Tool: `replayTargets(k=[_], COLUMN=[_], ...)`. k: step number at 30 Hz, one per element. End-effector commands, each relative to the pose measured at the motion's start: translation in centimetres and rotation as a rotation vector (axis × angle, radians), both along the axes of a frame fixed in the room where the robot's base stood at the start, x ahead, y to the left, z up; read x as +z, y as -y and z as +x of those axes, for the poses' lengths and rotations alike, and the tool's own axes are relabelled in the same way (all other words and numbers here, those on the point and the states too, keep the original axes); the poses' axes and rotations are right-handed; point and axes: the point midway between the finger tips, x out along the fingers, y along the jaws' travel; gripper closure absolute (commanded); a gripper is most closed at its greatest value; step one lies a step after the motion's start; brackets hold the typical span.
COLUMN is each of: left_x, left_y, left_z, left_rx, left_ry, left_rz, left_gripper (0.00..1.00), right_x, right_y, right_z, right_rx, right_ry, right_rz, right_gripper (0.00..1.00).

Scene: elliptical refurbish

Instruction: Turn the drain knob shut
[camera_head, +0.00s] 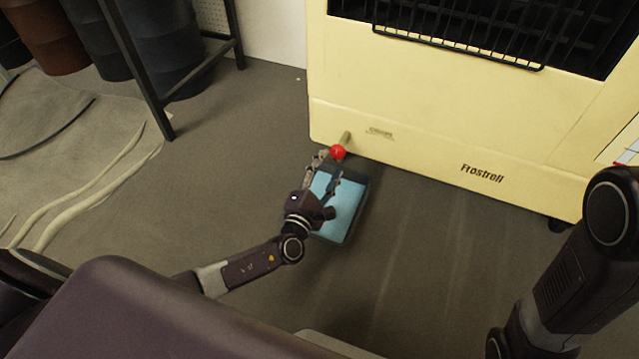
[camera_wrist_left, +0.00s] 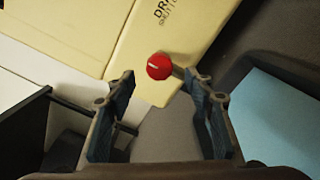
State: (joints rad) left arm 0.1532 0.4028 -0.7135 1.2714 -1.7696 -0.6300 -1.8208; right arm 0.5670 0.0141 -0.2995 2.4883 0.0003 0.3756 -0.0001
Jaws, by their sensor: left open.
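The drain knob (camera_head: 338,152) is a small red ball-like knob on a short stem, low on the front of the cream machine (camera_head: 420,120). In the left wrist view the red knob (camera_wrist_left: 159,66) carries a pale line and sits just beyond the fingertips, between them from this angle. My left gripper (camera_head: 328,166) is open and empty, close to the knob; its two fingers (camera_wrist_left: 160,85) show apart in the left wrist view. I see no contact with the knob. My right arm shows at the right edge, but its gripper is out of view.
A dark tray with a blue inside (camera_head: 346,217) lies on the floor under the left gripper. Dark barrels and a black metal frame (camera_head: 150,85) stand at the upper left. A black wire rack (camera_head: 465,40) sits in the machine's upper opening. Floor right of the tray is clear.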

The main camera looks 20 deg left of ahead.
Motion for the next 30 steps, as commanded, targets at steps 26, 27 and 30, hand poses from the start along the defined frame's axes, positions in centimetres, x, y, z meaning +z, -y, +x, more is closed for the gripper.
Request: replayTargets(k=[26, 27, 30], left_x=[0.0, 0.0, 0.0], left_y=[-0.3, -0.3, -0.3], left_z=[-8.1, -8.1, -8.1], left_rx=[-0.001, -0.001, -0.001], left_ry=[-0.001, -0.001, -0.001], left_rz=[0.002, 0.002, 0.001], left_gripper=[0.51, 0.51, 0.51], right_x=[0.1, 0.1, 0.1], right_y=[0.0, 0.0, 0.0], right_z=[0.0, 0.0, 0.0], right_rx=[0.001, 0.001, 0.001], right_ry=[0.001, 0.001, 0.0], right_rz=[0.001, 0.001, 0.001], right_gripper=[0.74, 0.74, 0.74])
